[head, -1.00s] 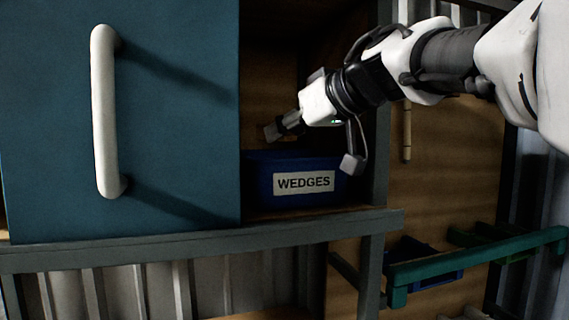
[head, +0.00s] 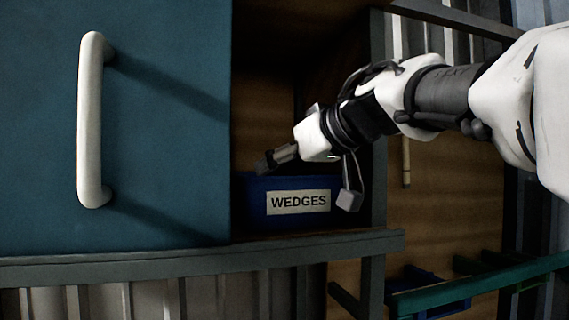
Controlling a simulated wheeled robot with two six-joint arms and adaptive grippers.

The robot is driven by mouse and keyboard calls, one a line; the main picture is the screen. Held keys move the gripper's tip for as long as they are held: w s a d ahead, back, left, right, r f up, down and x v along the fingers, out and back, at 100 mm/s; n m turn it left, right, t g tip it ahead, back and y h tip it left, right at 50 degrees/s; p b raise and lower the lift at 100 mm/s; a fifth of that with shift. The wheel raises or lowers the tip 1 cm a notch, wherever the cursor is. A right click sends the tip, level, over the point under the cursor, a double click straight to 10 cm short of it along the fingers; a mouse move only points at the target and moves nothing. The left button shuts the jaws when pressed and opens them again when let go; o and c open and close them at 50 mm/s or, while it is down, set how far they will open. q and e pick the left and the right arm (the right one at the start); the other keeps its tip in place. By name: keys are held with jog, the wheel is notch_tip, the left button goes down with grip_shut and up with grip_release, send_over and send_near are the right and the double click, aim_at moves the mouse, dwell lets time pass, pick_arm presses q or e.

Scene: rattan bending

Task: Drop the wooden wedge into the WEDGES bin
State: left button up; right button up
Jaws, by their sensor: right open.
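The blue WEDGES bin (head: 255,212) stands on a shelf inside the open part of the cabinet, its white label facing me. My right gripper (head: 307,181) is open, with its two fingers spread wide at the top and right front of the bin. One fingertip is over the bin's left rim, the other in front of its right end. I see nothing between the fingers. The wooden wedge is not visible, and the bin's inside is hidden from this angle. My left gripper is not in view.
A teal door panel (head: 160,130) with a white handle (head: 91,120) covers the cabinet's left side. A grey shelf edge (head: 200,262) runs below the bin. At the lower right are a green rail (head: 490,284) and another blue bin (head: 440,304).

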jog(key=shift+s+r, duration=0.1)
jog(key=shift+r, duration=0.25)
jog(key=s+b, duration=0.1)
jog(key=b, duration=0.1)
jog(key=s+d+b, duration=0.1)
jog(key=b, duration=0.2)
jog(key=shift+d+f, duration=0.15)
jog(key=shift+d, duration=0.1)
jog(key=r+b+v, duration=0.1)
jog(key=b+v, duration=0.3)
jog(key=v, duration=0.5)
jog(key=shift+r, duration=0.15)
jog(key=shift+s+d, duration=0.1)
jog(key=shift+d, duration=0.1)
